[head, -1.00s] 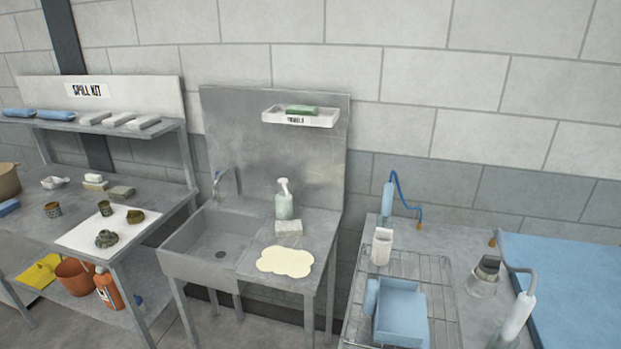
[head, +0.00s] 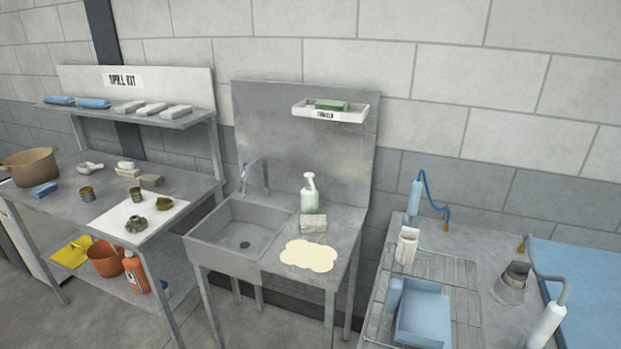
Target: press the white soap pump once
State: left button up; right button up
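The soap pump (head: 309,194) is a pale, translucent bottle with a white pump head. It stands upright on the metal counter (head: 345,222) to the right of the sink basin (head: 240,228), near the backsplash. A grey-white block (head: 313,223) sits just in front of it. Neither of my grippers shows in the head view, so I cannot see whether they are open or shut.
A cream cloud-shaped mat (head: 308,256) lies at the counter's front. A faucet (head: 262,176) stands behind the basin. A small shelf (head: 330,111) hangs above the pump. A workbench (head: 195,187) stands left; a wire rack (head: 463,300) with a blue bin (head: 424,312) stands right.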

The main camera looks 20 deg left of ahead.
aim_at(309, 176)
jog(key=j, duration=0.5)
jog(key=i+j, duration=0.15)
jog(key=j, duration=0.9)
jog(key=i+j+u, duration=0.1)
jog(key=j, duration=0.4)
jog(key=i+j, duration=0.15)
jog(key=j, duration=0.35)
